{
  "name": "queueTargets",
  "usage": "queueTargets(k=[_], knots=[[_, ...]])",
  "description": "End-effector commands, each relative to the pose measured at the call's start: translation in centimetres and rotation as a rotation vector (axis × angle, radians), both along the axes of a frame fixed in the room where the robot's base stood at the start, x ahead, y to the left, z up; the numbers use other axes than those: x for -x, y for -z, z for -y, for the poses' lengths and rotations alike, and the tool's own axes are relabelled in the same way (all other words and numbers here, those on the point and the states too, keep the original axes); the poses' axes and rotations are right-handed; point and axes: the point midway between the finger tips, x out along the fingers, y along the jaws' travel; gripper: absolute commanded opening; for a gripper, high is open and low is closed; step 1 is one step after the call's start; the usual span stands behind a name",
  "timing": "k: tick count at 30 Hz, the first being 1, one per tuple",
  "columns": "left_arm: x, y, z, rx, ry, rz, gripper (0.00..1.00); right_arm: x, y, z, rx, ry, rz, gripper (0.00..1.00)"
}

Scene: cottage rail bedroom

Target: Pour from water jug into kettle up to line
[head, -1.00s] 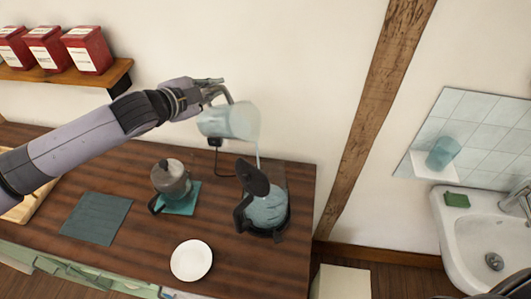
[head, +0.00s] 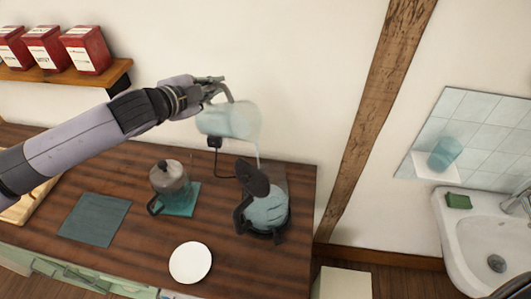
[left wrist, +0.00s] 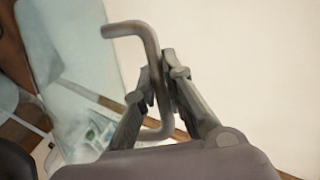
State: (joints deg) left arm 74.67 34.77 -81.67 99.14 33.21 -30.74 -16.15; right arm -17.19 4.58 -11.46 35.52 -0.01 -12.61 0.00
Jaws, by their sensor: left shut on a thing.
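The water jug (head: 232,121), clear with bluish water in it, is tipped to the right above the kettle. My left gripper (head: 212,92) is shut on its handle, which also shows between the fingers in the left wrist view (left wrist: 152,75). A thin stream runs from the jug's lip down to the kettle. The kettle (head: 266,210) is see-through with a dark handle on its left and its dark lid raised (head: 252,178). It stands on a dark base and holds bluish water. I cannot make out the fill line. My right gripper is not in view.
On the wooden counter (head: 120,262) are a glass teapot (head: 170,185) on a teal mat, a dark teal cloth (head: 94,219) and a white plate (head: 190,262). Red tins (head: 86,50) stand on a shelf. A white sink (head: 485,235) is at the right, with a blue cup (head: 445,153) above it.

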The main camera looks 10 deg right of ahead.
Motion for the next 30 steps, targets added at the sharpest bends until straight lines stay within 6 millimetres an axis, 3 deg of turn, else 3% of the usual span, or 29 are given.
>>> queueTargets(k=[30], knots=[[0.28,-0.98,0.29,-0.022,0.002,0.044,0.00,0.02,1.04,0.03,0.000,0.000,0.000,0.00]])
